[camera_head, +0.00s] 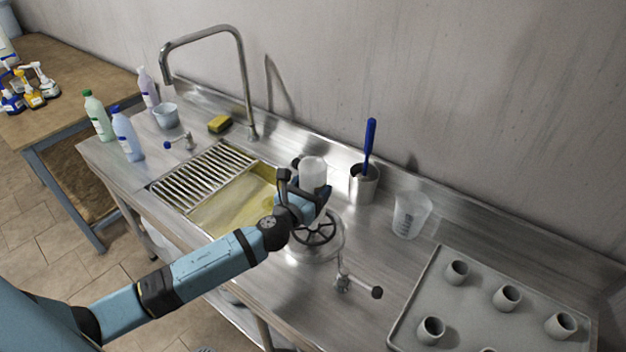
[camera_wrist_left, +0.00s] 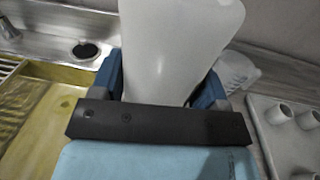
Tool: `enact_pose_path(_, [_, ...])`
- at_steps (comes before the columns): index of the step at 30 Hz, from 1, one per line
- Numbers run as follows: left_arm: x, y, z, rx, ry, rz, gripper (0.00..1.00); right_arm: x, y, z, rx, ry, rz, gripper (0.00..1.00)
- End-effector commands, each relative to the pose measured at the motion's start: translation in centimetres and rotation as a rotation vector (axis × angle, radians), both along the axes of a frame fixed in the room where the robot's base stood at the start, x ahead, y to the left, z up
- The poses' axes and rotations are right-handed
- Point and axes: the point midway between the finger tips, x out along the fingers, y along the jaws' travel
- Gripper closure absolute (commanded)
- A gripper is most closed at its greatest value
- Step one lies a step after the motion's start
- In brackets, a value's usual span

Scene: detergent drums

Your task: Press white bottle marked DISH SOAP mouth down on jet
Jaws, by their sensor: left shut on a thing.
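The white bottle (camera_head: 313,171) is above the round rinser with dark spokes (camera_head: 315,236), where the jet is. My left gripper (camera_head: 309,192) is shut around it. Its broad end points up and its mouth end points down toward the rinser. The mouth and the jet are hidden or too small to tell whether they touch. In the left wrist view the pale bottle body (camera_wrist_left: 180,45) stands between the blue fingers of my left gripper (camera_wrist_left: 160,88). No marking shows on the visible side. My right gripper is not in view.
A sink basin (camera_head: 235,206) with a slatted rack lies left of the rinser. A lever tap (camera_head: 343,284) stands in front. A metal pot with a blue-handled brush (camera_head: 364,184) and a clear jug (camera_head: 410,214) are behind and right. A grey tray of cups (camera_head: 457,310) is at right.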

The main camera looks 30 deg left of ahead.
Motion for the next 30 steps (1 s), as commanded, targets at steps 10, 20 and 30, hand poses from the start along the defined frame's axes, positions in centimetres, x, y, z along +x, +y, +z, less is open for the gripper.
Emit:
enact_pose_path(10, [0.0,0.0,2.0,0.000,-0.001,0.000,0.58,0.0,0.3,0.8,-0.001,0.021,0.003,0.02])
enact_pose_path(20, [0.0,0.0,3.4,0.000,-0.001,0.000,0.58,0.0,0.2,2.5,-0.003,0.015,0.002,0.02])
enact_pose_path(30, [0.0,0.0,3.3,0.000,-0.001,0.000,0.58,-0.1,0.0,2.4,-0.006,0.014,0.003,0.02])
